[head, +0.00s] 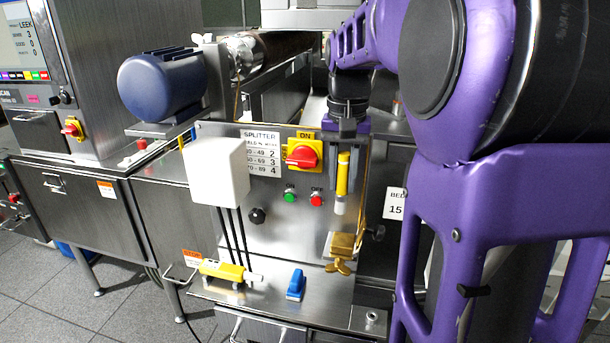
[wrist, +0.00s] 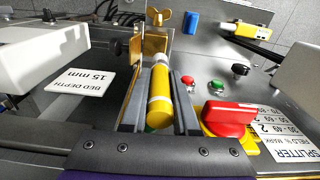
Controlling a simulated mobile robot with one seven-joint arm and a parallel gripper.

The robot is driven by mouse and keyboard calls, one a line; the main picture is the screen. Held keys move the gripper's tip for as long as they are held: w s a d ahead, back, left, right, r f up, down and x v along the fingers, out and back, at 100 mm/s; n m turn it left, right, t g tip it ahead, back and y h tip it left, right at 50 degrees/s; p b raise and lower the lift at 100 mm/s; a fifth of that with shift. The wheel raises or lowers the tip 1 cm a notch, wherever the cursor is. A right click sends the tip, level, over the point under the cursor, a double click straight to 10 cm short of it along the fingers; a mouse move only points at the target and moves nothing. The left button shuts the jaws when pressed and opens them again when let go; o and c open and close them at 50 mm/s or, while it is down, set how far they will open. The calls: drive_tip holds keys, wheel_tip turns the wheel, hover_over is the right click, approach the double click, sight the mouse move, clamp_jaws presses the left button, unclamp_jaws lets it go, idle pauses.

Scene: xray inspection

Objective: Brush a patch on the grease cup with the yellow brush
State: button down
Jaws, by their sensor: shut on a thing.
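The yellow brush (head: 342,177) is held upright in my gripper (head: 343,160), in front of the splitter panel, with its pale end pointing down. In the wrist view the brush (wrist: 159,92) lies between the two fingers of my gripper (wrist: 160,80), which is shut on it. A brass block with a wing-shaped piece, which looks like the grease cup (head: 342,244), sits below the brush at the panel's lower right. It also shows in the wrist view (wrist: 156,42), just beyond the brush end. In the head view a gap separates the brush from the brass block.
A red rotary switch (head: 302,156) and green and red buttons are left of the brush. A blue object (head: 296,285) and a yellow device (head: 226,271) rest on the lower shelf. A white box (head: 216,170) with cables stands further left. A bed depth label (head: 394,204) is at right.

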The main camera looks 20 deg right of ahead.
sight(342, 200)
idle(0.7)
drive_tip(key=shift+f+b, duration=1.65)
drive_tip(key=shift+f, duration=1.25)
drive_tip(key=shift+f, duration=0.7)
idle(0.5)
drive_tip(key=shift+d, duration=0.1)
idle(0.4)
drive_tip(key=shift+s+d, duration=0.55)
drive_tip(key=shift+d, duration=0.3)
drive_tip(key=shift+a, duration=0.1)
